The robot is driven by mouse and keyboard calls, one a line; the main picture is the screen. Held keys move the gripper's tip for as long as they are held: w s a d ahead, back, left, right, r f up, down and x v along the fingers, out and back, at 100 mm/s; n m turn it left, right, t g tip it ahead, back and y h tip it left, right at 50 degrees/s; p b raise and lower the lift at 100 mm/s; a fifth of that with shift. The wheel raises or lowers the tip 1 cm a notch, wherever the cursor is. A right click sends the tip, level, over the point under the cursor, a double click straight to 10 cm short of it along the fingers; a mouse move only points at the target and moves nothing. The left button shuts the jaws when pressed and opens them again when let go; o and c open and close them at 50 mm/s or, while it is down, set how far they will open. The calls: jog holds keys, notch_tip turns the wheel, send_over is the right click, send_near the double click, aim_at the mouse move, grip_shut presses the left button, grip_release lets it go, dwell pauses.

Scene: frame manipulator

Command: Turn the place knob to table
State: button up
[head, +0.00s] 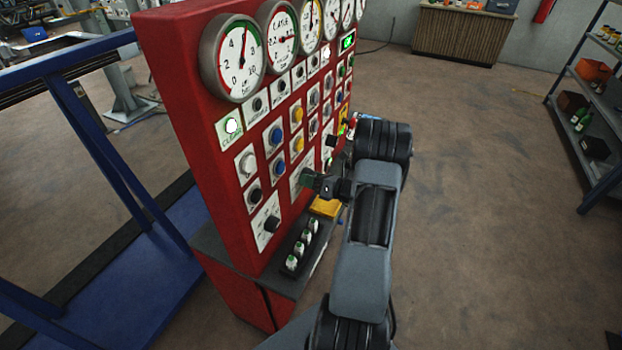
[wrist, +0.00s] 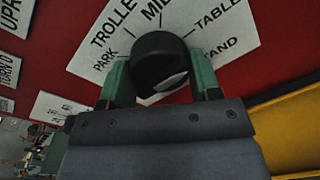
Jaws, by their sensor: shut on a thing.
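The place knob (wrist: 158,48) is a round black knob in the wrist view. It sits on a white label plate (wrist: 225,35) that reads PARK, TROLLEY, a word starting MIL, TABLE and a partly hidden word ending in AND. My gripper (wrist: 161,70) is shut on the knob, with one green finger at each side of it. A pale patch shows on the knob's lower right; I cannot tell which label it is set to. In the head view my gripper (head: 308,181) reaches the red panel from the right, and its fingers hide the knob.
The red panel (head: 180,90) carries gauges, buttons and another black knob (head: 272,223) at lower left. A dark ledge (head: 285,278) with several small switches and a yellow box (head: 325,207) lie below my gripper. Open floor is on the right.

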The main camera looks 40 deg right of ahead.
jog(key=o, duration=0.9)
jog(key=b+v, duration=0.3)
jog(key=v, duration=1)
jog(key=shift+s+d, duration=0.15)
jog(key=shift+s, duration=0.2)
jog(key=s+a+f+n+g, duration=0.1)
jog(key=s+a+n+g, duration=0.2)
jog(key=a+n+g, duration=0.55)
jog(key=s+a+f+n+g, duration=0.15)
jog(key=a+n+g, duration=0.35)
jog(key=n, duration=0.6)
jog(key=a+r+n+h, duration=0.2)
jog(key=a+r+n, duration=0.3)
jog(key=n, duration=0.1)
jog(key=a+r+n+t+h, duration=0.1)
jog(key=a+r+n+h, duration=0.2)
jog(key=a+r+n, duration=0.2)
jog(key=s+a+r+n+t+h, duration=0.1)
jog(key=a+r+n+h, duration=0.1)
jog(key=a+r+n, duration=0.3)
jog(key=shift+a+n+h, duration=0.15)
jog(key=shift+n+h, duration=0.25)
jog(key=shift+n, duration=0.45)
